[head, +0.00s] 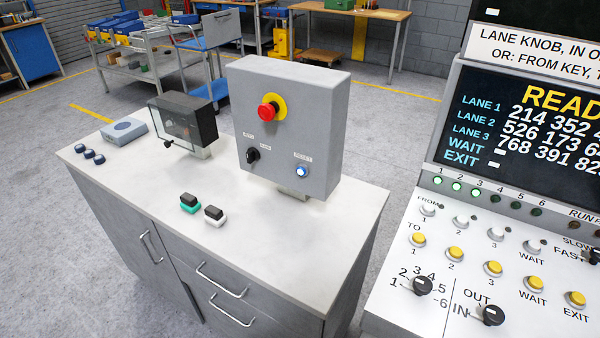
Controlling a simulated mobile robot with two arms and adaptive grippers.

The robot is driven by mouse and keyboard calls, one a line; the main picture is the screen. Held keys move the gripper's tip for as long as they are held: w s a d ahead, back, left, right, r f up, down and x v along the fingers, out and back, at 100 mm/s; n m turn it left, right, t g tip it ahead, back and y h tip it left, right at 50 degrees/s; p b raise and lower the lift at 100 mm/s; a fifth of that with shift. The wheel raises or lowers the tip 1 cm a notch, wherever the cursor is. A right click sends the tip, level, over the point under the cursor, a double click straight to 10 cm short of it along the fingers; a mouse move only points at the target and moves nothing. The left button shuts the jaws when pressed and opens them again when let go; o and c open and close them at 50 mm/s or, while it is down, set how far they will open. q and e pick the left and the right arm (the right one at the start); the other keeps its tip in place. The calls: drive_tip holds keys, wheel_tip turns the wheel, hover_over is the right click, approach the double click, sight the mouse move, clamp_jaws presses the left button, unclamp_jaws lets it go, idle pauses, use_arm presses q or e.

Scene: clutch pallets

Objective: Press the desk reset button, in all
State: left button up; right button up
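A grey control box (290,125) stands on the desk (270,245). On its front, at the lower right, is a round reset button (302,171) under a small label reading RESET; it looks lit whitish-blue. A red emergency-stop knob (268,110) on a yellow disc sits higher up, and a black selector knob (252,155) sits at the lower left. Neither of my grippers is in the head view.
A dark meter box (183,122), a grey-blue case (124,130), dark blue knobs (89,155) and two stamp-like blocks (190,203) (215,216) are on the desk. A console (480,220) with screen, buttons and knobs stands at right. The desk's front is clear.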

clamp_jaws()
idle(1.1)
